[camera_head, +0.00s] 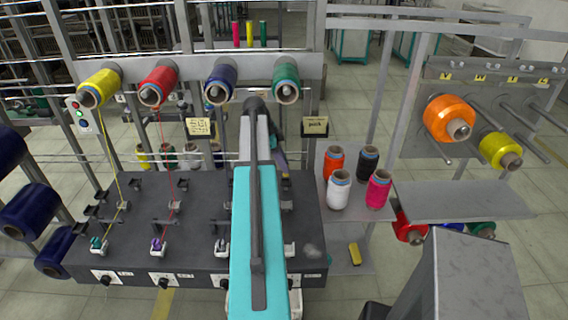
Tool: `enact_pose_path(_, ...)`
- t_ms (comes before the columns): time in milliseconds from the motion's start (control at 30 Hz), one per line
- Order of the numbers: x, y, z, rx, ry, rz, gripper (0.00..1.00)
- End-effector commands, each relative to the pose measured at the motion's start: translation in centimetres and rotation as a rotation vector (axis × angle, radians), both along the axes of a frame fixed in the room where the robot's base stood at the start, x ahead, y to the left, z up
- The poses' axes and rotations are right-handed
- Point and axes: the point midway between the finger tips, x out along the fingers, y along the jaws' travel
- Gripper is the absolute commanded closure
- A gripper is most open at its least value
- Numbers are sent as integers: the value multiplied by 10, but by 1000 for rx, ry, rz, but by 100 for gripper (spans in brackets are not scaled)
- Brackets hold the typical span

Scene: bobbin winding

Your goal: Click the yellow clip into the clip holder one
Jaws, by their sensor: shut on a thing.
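My arm reaches up the middle of the head view and bends over the winding machine. My gripper and its fingertips are hidden behind my own arm links, so whatever is between the jaws does not show. I cannot make out the yellow clip for certain. A small yellow block (354,254) lies on the low shelf right of the machine, but I cannot tell if it is a clip. The dark machine bed (190,195) carries several stations with small fittings. I cannot tell which is clip holder one.
Yellow (98,88), red (158,86), blue (219,84) and green (286,80) cones hang on the upper bar. A white cone (339,190) and a pink cone (378,188) stand on the right shelf. An orange cone (449,119) sits on a rack peg.

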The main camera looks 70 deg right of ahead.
Motion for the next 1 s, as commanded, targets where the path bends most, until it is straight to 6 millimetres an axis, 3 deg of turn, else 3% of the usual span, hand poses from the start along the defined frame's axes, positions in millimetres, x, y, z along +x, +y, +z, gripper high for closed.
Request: enact_pose_path(1000,-1,-1,-21,-1,0,-2,100)
